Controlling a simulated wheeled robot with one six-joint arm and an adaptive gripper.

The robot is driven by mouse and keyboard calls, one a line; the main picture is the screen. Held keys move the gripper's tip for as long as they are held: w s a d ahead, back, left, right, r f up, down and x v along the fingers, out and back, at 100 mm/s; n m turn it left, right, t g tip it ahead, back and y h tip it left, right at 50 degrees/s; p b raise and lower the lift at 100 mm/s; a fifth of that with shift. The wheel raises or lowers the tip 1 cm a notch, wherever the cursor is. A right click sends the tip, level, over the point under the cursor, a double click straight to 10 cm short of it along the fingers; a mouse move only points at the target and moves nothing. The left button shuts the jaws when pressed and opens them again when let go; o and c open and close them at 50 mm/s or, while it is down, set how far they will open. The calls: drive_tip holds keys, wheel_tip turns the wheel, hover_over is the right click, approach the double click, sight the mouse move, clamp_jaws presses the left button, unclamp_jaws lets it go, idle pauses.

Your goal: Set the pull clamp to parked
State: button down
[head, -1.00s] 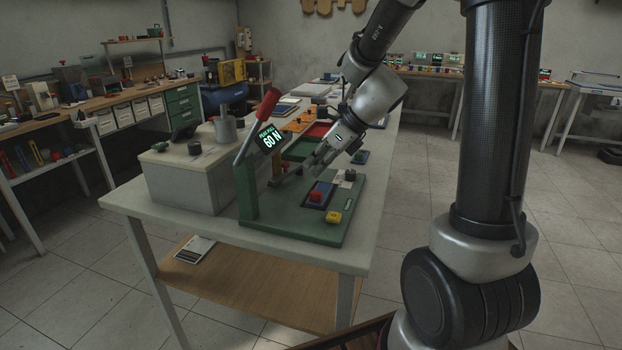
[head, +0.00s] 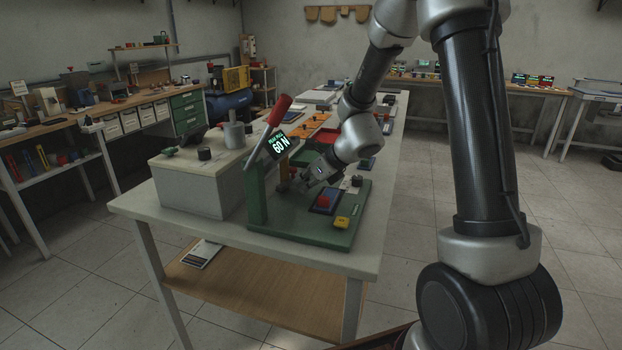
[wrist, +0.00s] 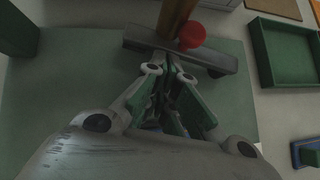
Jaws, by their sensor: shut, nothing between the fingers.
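The pull clamp stands on a green base plate (head: 310,228) at the near end of the table. It has a green upright (head: 256,193), a lever with a red handle (head: 280,109) that leans up and to the right, and a display (head: 278,144) reading 60 N. My gripper (head: 309,180) is shut and empty, low over the plate to the right of the upright. In the wrist view its fingers (wrist: 172,98) are close together, just short of a grey bar (wrist: 160,48) with a red ball (wrist: 192,35) and a tan post (wrist: 175,15). Contact with the bar is unclear.
A red button on a blue block (head: 323,202) and a yellow block (head: 342,222) sit on the plate. A pale box (head: 193,185) stands left of the clamp. A workbench (head: 120,105) runs along the left wall.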

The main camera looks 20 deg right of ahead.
drive_tip(key=shift+a+f, duration=0.1)
drive_tip(key=shift+w+a, duration=0.6)
drive_tip(key=shift+a, duration=0.1)
drive_tip(key=shift+s+d, duration=0.1)
